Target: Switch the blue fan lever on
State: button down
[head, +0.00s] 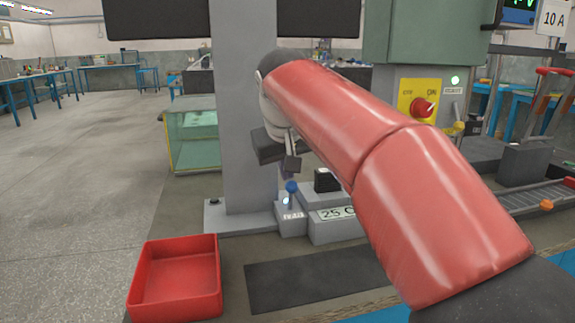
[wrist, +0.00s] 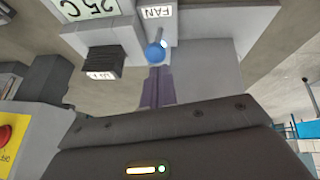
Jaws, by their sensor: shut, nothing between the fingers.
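The fan lever has a round blue knob (head: 291,187) on a short stem, on a small grey box in the head view. Its blue knob (wrist: 155,53) also shows in the wrist view, close to the FAN label (wrist: 157,12). A small bright light shows beside the stem. My gripper (head: 291,170) is shut and empty, just above the knob in the head view. In the wrist view its closed fingers (wrist: 157,82) point at the knob, very near it; I cannot tell whether they touch. My red arm hides part of the right side.
A grey block labelled 25 C (head: 337,213) with a black top piece stands right beside the lever box. A red tray (head: 175,278) lies at front left. A yellow panel with a red knob (head: 423,107) is at right. A grey column stands behind.

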notch_tip(320, 180, up, 12)
jog(key=a+r+p, duration=0.1)
jog(key=a+p, duration=0.1)
jog(key=p, duration=0.3)
jog(key=w+d+f+m+g+y, duration=0.2)
jog(key=w+d+f+m+g, duration=0.1)
jog(key=d+m, duration=0.45)
jog(key=b+x, duration=0.1)
jog(key=x, duration=0.9)
jog(key=shift+w+a, duration=0.15)
jog(key=shift+w, duration=0.05)
jog(key=shift+s+a+f+b, duration=0.2)
jog(key=shift+s+b, duration=0.05)
jog(key=shift+s, duration=0.35)
jog(key=shift+s+a+f+b, duration=0.15)
jog(key=shift+s+a+b, duration=0.1)
jog(key=shift+s, duration=0.3)
jog(key=shift+s+a+f, duration=0.15)
jog(key=shift+s+f, duration=0.15)
jog(key=shift+s, duration=0.25)
